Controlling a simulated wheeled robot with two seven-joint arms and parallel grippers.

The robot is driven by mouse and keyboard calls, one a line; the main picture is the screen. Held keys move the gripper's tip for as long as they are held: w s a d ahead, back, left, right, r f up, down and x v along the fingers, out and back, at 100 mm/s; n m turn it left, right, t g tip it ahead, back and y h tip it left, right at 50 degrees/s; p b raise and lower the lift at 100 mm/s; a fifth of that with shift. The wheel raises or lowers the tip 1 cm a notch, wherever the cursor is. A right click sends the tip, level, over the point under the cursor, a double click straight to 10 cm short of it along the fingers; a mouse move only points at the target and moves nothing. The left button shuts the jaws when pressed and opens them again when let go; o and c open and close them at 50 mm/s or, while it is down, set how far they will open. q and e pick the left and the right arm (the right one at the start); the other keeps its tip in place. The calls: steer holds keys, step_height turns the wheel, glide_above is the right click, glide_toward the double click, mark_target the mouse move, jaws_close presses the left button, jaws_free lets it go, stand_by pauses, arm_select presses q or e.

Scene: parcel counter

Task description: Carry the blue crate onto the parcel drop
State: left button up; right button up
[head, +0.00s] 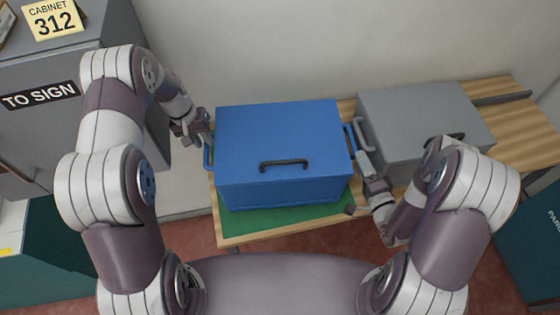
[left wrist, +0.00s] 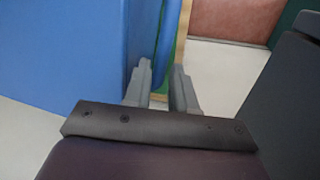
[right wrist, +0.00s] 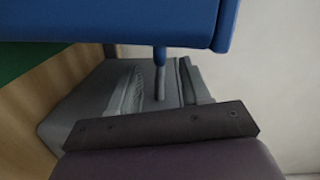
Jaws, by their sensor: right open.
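The blue crate (head: 280,135) is a closed box with a dark top handle and a blue handle on each side. It sits on a green mat (head: 285,222) on the wooden table. My left gripper (head: 203,132) is at the crate's left handle (head: 208,158). In the left wrist view its fingers (left wrist: 161,80) are apart, with the blue handle between them and a gap beside it. My right gripper (head: 362,165) is at the right handle (head: 351,139). In the right wrist view its fingers (right wrist: 160,90) are open on both sides of the handle bar (right wrist: 160,62).
A grey case (head: 415,115) with a handle stands on the table just right of the crate. A teal box with partly cut-off "PARC" lettering (head: 535,240) stands at the far right. A grey cabinet (head: 60,70) marked 312 stands at the left. A wall is behind.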

mark_target(206, 145)
arm_select(q)
steer(key=f, duration=0.3)
steer(key=shift+d+f, duration=0.25)
steer(key=shift+d, duration=0.05)
arm_select(e)
steer(key=x, duration=0.6)
arm_select(q)
steer(key=shift+c, duration=0.3)
arm_select(e)
steer(key=shift+c, duration=0.3)
arm_select(q)
jaws_close()
arm_select(e)
steer(key=c, duration=0.5)
jaws_close()
steer(key=shift+s+f, duration=0.1)
steer(key=shift+f, duration=0.05)
arm_select(q)
steer(key=shift+w+r, duration=0.1)
steer(key=shift+r, duration=0.05)
